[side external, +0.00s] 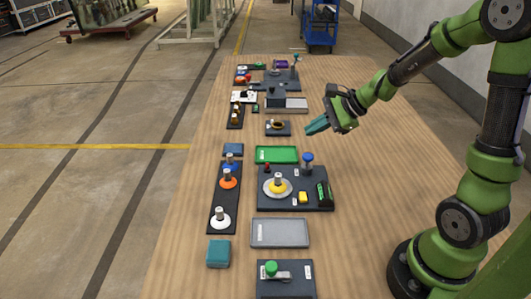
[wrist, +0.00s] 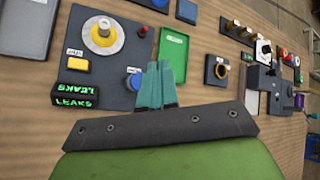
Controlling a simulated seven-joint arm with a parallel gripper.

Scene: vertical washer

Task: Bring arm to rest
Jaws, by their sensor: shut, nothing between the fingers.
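My gripper (side external: 318,125) is at the end of the green arm, held above the wooden table (side external: 370,220) to the right of the row of boards. Its teal fingers are together with nothing between them. In the wrist view the closed fingers (wrist: 158,85) show in front of the dark board and the green tray. The dark washer board (side external: 310,203) carries a silver post with a white and yellow disc (side external: 277,187), a blue knob (side external: 307,160), a red button, a yellow button and a green-lit display (wrist: 75,97).
A green tray (side external: 277,155) and a grey tray (side external: 279,233) lie beside the washer board. A dark strip (side external: 223,205) holds orange, blue and white discs on posts. A teal block (side external: 218,253) sits near the front. The table's right side is mostly clear.

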